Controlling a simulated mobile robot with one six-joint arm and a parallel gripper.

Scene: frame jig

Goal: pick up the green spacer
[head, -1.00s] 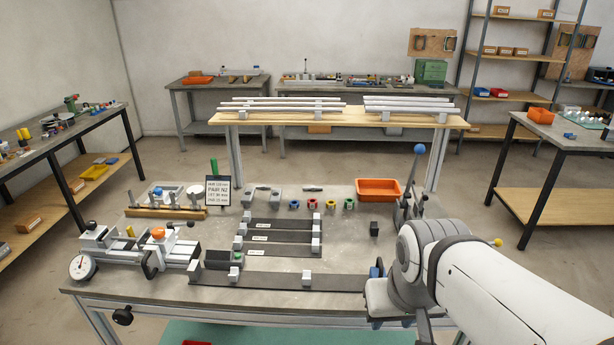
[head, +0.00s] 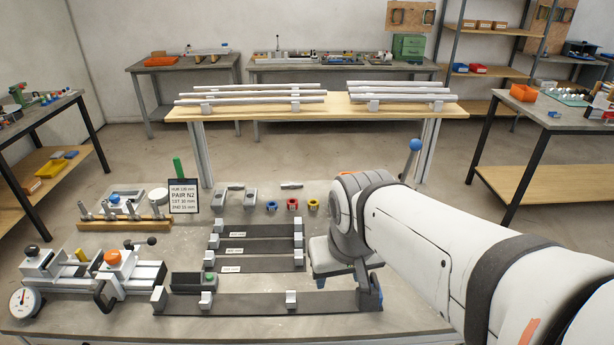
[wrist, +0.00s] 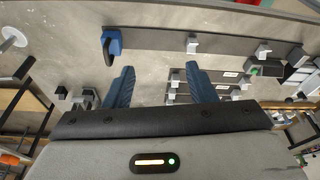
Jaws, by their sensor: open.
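My gripper (wrist: 162,88) is open, with two blue fingers apart and nothing between them in the wrist view. In the head view my arm covers most of it, above the right part of the bench.
Dark rails with pale end blocks (head: 257,264) fill the middle of the bench. A long dark rail (head: 255,302) runs along the front. A clamp fixture with a dial (head: 24,302) stands at left. A sign (head: 184,196) stands behind it.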

